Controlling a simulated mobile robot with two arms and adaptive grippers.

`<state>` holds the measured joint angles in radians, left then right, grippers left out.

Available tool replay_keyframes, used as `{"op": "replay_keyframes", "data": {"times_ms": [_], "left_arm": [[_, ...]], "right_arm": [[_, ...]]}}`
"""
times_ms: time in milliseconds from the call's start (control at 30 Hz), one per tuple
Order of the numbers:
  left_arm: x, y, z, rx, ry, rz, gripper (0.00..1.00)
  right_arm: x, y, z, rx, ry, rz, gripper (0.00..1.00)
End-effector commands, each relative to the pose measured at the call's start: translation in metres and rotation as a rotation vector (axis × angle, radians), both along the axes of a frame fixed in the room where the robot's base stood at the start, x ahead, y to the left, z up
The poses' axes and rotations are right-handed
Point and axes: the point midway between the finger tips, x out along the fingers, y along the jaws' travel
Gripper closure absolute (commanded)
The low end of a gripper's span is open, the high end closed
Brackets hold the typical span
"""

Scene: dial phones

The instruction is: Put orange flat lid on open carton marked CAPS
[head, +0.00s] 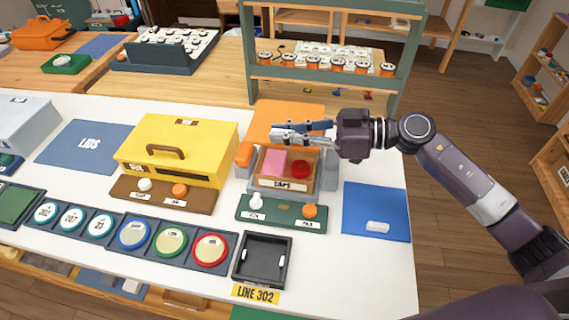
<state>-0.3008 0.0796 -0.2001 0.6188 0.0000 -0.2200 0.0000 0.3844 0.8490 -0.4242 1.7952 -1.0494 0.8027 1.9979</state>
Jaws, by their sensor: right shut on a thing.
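The open carton marked CAPS (287,184) is brown and stands in a grey holder on the white table. A pink block (273,162) and a red round cap (300,169) show inside it. The orange flat lid (287,112) shows just behind and above the carton, apart from its opening. My right gripper (283,133) reaches in from the right above the carton's back edge. It is shut on the lid's near side, and its fingers hide part of the lid. My left gripper is not in view.
A yellow box (190,140) with a handle stands left of the carton, near a blue LIDS mat (85,147). A green shelf frame (318,85) rises behind. A black tray (262,276) lies in front. A blue mat (376,206) at right has free room.

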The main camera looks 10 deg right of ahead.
Motion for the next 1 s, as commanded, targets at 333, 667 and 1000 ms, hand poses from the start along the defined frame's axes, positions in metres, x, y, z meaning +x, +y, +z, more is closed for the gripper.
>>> {"op": "replay_keyframes", "data": {"times_ms": [333, 667, 1000], "left_arm": [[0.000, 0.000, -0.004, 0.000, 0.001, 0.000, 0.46], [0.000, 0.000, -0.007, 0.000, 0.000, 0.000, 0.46], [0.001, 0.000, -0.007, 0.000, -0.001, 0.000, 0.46]], "right_arm": [[0.000, 0.000, -0.058, 0.001, -0.001, -0.001, 1.00], [0.000, 0.000, -0.099, 0.002, -0.001, -0.001, 1.00], [0.000, 0.000, -0.102, 0.000, -0.002, -0.001, 1.00]]}}
